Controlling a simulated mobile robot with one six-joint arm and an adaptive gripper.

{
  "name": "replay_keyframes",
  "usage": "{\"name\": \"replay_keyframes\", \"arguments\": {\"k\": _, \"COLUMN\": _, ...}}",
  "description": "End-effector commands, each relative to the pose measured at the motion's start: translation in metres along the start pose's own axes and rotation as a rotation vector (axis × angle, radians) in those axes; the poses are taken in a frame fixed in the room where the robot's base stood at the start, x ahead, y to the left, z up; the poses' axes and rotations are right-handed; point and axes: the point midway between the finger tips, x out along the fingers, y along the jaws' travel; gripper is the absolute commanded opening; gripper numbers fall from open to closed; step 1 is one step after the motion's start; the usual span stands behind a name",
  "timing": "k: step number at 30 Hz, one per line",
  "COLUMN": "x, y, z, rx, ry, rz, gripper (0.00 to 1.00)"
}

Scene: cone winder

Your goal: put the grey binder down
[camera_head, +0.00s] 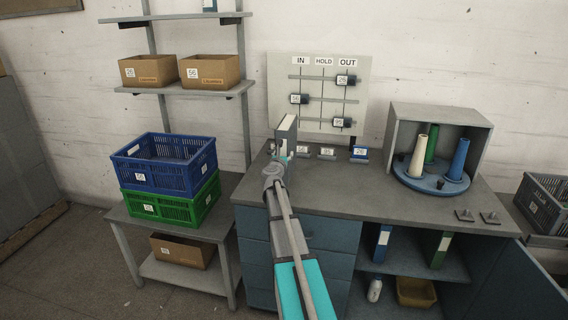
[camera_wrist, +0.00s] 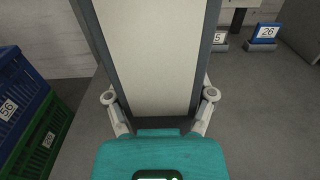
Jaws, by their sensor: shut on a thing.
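The grey binder (camera_head: 287,127) is upright at the left end of the desk top (camera_head: 372,185), with a pale label on its spine. In the wrist view the grey binder (camera_wrist: 155,60) fills the middle, its pale spine face towards me. My gripper (camera_head: 280,155) is shut on its lower part, with a finger on each side in the wrist view (camera_wrist: 160,108). Whether the binder's bottom touches the desk is hidden behind my gripper and arm.
Several small numbered holders (camera_head: 327,153) stand right of the binder. A board marked IN, HOLD, OUT (camera_head: 318,75) is behind. A blue crate (camera_head: 165,165) on a green crate (camera_head: 172,205) stands left. A grey box with cones (camera_head: 440,115) stands right. The desk's middle is clear.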

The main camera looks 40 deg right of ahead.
Motion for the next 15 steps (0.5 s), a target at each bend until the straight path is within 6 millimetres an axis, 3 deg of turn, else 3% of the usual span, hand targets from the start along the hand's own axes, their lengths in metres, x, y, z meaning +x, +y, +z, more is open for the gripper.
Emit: {"name": "replay_keyframes", "arguments": {"k": 15, "x": 0.005, "y": 0.002, "z": -0.037, "rx": -0.001, "ry": 0.000, "rz": -0.001, "gripper": 0.10}}
